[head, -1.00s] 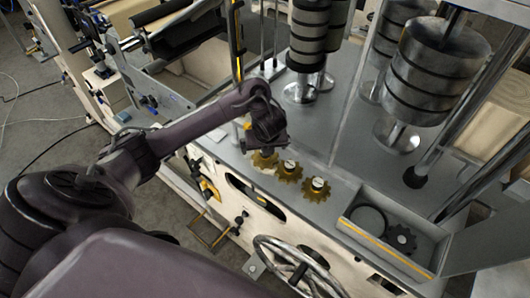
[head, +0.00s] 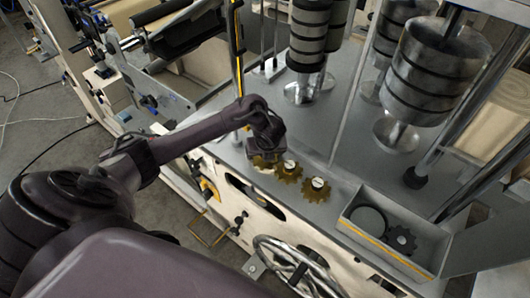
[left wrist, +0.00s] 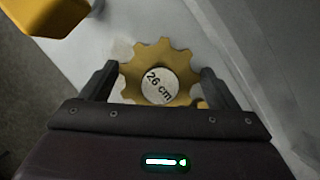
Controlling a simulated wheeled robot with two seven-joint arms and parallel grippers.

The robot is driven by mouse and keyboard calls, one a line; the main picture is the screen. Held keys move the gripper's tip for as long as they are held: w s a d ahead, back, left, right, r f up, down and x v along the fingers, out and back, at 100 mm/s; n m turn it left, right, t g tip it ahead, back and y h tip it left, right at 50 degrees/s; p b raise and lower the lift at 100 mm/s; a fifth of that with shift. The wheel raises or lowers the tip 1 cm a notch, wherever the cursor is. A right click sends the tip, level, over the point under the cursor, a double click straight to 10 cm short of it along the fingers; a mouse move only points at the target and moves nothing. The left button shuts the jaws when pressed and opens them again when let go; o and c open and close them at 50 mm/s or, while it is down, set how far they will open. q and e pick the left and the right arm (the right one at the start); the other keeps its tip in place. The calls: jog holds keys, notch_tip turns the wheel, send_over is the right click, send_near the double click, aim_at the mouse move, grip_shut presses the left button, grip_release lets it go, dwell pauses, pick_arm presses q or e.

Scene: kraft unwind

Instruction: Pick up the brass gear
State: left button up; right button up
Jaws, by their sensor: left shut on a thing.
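A brass toothed gear (left wrist: 150,54) with a white "26 cm" label lies between the fingers of my left gripper (left wrist: 161,74) in the left wrist view. One finger is at each side of its rim, and the gripper is shut on it. In the head view my left gripper (head: 266,155) is over the leftmost gear (head: 260,163) on the grey machine deck and hides much of it. A middle brass gear (head: 288,174) and a right brass gear (head: 316,192), each with a pale centre, lie beside it in a row. My right gripper is not in view.
A grey open tray (head: 352,232) at the right holds a dark ring (head: 369,219) and a dark gear (head: 402,238). Stacked rollers (head: 437,70) and posts stand behind. A handwheel (head: 295,265) is below the deck edge. A yellow part (left wrist: 50,14) shows in the left wrist view.

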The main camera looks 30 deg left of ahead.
pick_arm(q)
jog(key=shift+c, duration=0.8)
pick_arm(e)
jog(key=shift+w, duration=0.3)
pick_arm(q)
jog(key=shift+r, duration=0.1)
